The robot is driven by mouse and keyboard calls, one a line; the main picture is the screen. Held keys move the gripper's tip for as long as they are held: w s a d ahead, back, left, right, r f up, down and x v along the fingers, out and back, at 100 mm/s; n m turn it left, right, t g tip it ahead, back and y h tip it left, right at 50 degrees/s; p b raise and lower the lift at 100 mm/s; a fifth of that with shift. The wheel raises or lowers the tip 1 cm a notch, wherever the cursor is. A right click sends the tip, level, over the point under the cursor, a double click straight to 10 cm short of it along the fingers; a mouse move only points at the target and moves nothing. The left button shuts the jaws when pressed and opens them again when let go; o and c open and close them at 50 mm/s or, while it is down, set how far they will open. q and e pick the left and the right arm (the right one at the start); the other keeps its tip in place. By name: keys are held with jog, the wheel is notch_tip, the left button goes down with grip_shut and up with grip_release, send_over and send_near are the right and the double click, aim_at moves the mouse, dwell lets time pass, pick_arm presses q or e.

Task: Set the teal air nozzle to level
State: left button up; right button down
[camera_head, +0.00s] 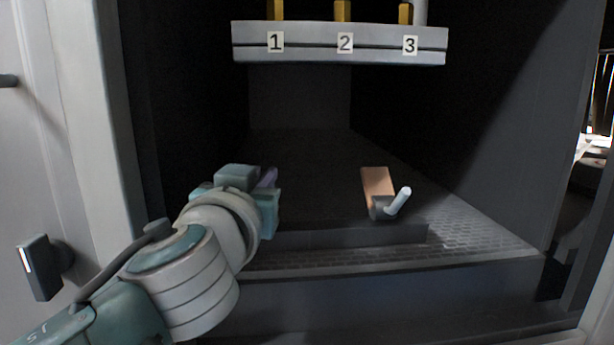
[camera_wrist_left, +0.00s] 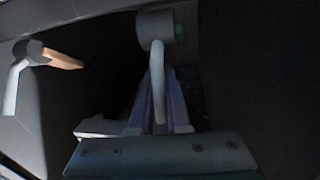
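My left gripper (camera_head: 268,180) reaches into the dark oven-like chamber from the left. In the left wrist view, a pale curved lever (camera_wrist_left: 158,85) comes down from a round grey hub (camera_wrist_left: 158,28) with a small teal patch (camera_wrist_left: 179,35) beside it. The lever lies between or just over the two purplish fingers of my left gripper (camera_wrist_left: 160,80). I cannot tell whether they clamp it. The teal nozzle is mostly hidden by the hub in the wrist view and by my gripper in the head view. My right gripper is out of view.
An orange nozzle (camera_head: 377,183) with a pale lever (camera_head: 399,201) stands to the right on a low dark block (camera_head: 345,237). A grey bar (camera_head: 340,55) with labels 1, 2 and 3 hangs above. Dark side walls bound the chamber; its dimpled floor (camera_head: 470,237) is bare at right.

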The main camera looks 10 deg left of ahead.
pick_arm(q)
grip_shut()
dwell(0.9)
jog(key=shift+r+p, duration=0.2)
jog(key=shift+p, duration=0.2)
jog(key=g+p, duration=0.1)
jog(key=p, duration=0.1)
jog(key=w+g+p, duration=0.1)
jog(key=p, duration=0.2)
jog(key=g+p, duration=0.1)
jog(key=p, duration=0.2)
jog(key=shift+w+a+r+n, duration=0.25)
jog(key=shift+w+n, duration=0.05)
jog(key=shift+w+f+g+p, duration=0.15)
jog(key=shift+f+g+p, duration=0.15)
jog(key=shift+g, duration=0.1)
jog(key=shift+f, duration=0.15)
